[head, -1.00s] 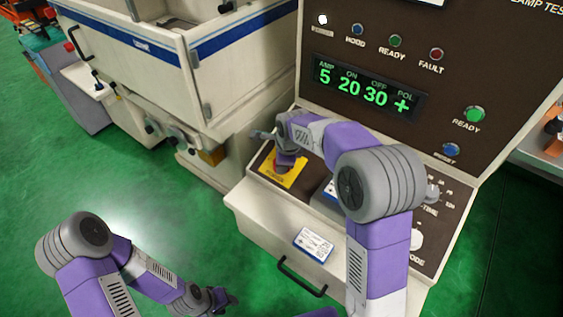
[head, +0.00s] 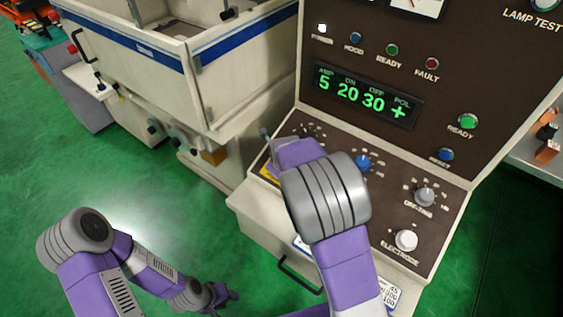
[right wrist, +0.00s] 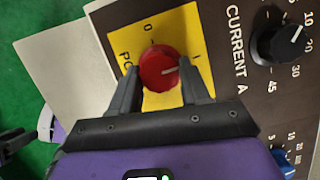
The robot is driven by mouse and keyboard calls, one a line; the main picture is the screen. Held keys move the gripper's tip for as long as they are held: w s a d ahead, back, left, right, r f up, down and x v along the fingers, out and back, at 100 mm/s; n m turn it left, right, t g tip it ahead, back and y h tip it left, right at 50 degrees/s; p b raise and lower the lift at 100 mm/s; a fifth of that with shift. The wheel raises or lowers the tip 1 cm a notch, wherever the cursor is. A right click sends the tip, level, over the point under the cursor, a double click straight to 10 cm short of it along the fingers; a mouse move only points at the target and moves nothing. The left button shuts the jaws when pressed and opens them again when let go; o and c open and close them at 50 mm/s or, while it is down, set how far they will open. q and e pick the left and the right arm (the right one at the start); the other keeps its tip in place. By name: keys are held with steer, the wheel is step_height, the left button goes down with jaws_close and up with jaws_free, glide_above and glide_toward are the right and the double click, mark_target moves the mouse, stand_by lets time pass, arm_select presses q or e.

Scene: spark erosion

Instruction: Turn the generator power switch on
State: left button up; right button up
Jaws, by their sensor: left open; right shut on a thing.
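The power switch is a round red knob (right wrist: 161,71) on a yellow plate (right wrist: 185,30) marked 0 and I. My right gripper (right wrist: 160,78) is shut on the knob, one finger on each side. In the head view my right arm covers the knob, and only a bit of yellow plate (head: 268,172) shows. My left gripper (head: 225,294) is open and empty, low over the green floor, away from the generator.
The generator's upright panel has a lit green display (head: 362,95) and a lit white lamp (head: 322,28). The sloped panel carries a blue knob (head: 363,163), a grey knob (head: 425,196) and a white electrode knob (head: 406,240). A white machine tank (head: 150,60) stands at left.

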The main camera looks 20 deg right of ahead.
stand_by(0.3)
steer(key=o, duration=1.1)
steer(key=shift+c, duration=0.2)
steer(key=p+v, duration=0.2)
steer(key=v, duration=0.5)
steer(key=shift+s+r, duration=0.15)
steer(key=shift+r, duration=0.15)
